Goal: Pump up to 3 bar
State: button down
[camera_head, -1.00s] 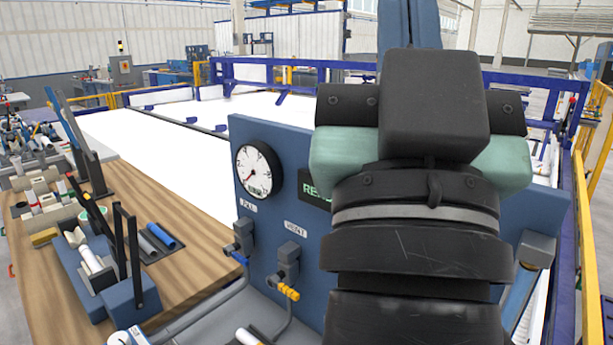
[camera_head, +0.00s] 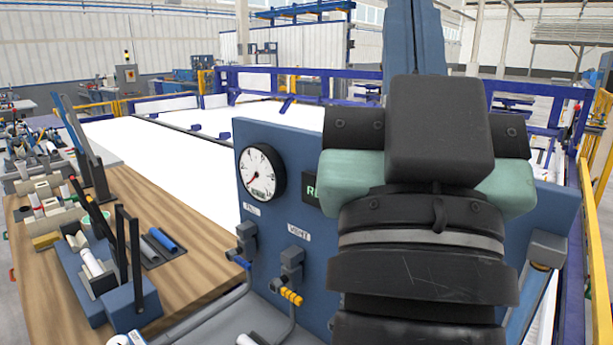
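A round white pressure gauge (camera_head: 259,172) with a black rim is on the blue panel (camera_head: 285,215). Its red needle points to the lower left; the numbers are too small to read surely. Below it is a grey valve with a blue handle (camera_head: 244,265) under a small label. To its right, a valve with a yellow handle (camera_head: 291,297) sits under a label reading VENT. My gripper (camera_head: 438,130) is in front of the panel's right part, seen from behind. Its fingertips are hidden, and I cannot see what they touch.
A display (camera_head: 311,190) with green letters is partly covered by my arm. A grey block (camera_head: 547,246) is at the panel's right end. A wooden bench (camera_head: 180,284) with fixtures and a blue tube (camera_head: 163,239) is on the left. Grey hoses (camera_head: 205,313) run below the panel.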

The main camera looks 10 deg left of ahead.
jog(key=shift+f+b, duration=2)
jog(key=shift+f, duration=0.35)
jog(key=shift+f, duration=0.2)
jog(key=shift+w+d+f+b, duration=0.1)
jog(key=shift+w+f+b, duration=0.05)
jog(key=shift+f+b, duration=0.95)
jog(key=shift+f+b, duration=0.9)
jog(key=shift+f, duration=0.05)
jog(key=shift+r, duration=0.1)
notch_tip(320, 180, up, 23)
jog(key=p, duration=2)
jog(key=shift+s, duration=0.3)
